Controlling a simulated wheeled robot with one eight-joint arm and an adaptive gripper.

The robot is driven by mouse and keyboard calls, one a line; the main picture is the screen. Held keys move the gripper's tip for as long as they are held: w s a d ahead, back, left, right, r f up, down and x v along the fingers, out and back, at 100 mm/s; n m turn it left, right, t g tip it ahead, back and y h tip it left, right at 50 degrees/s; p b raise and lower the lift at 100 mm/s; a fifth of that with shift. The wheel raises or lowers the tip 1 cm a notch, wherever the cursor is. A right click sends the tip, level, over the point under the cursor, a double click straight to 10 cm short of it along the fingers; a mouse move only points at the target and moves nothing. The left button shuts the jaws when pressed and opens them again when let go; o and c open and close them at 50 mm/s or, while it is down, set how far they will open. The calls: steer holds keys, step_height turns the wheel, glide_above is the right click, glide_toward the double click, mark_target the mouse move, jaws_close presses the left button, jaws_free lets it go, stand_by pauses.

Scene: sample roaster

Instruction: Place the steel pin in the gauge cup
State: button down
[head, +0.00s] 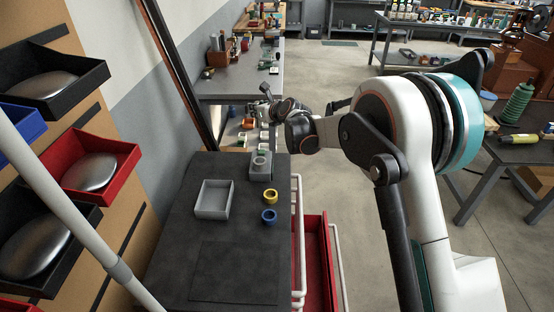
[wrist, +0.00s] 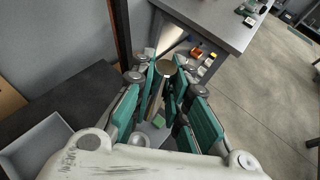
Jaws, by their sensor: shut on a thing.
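The steel pin (wrist: 158,92) is a slim metal rod with a round, flat end, seen between my gripper's fingers in the wrist view. My gripper (wrist: 166,82) is shut on it. In the head view my gripper (head: 267,92) is small, beyond the far end of the dark cart top and above it. A yellow ring-shaped cup (head: 270,197) and a blue one (head: 268,215) stand on the cart's right side. A grey block with a round opening (head: 261,166) stands at the far right corner. I cannot tell which of these is the gauge cup.
A grey open tray (head: 203,210) sits on the cart top (head: 190,252), whose near part is clear. A grey bench (head: 238,86) with small parts stands beyond. A dark post (head: 177,62) rises at the left, near wall bins (head: 128,157).

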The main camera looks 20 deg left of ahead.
step_height(320, 180, down, 19)
steer(key=b, duration=0.6)
steer(key=shift+f, duration=0.15)
steer(key=shift+f, duration=0.1)
steer(key=c, duration=1.6)
jaws_free()
steer(key=shift+o, duration=0.2)
steer(key=shift+s+d+r, duration=0.1)
steer(key=shift+r, duration=0.15)
steer(key=p+v, duration=0.3)
steer(key=v, duration=0.8)
steer(key=shift+s+d, duration=0.2)
steer(key=shift+s, duration=0.05)
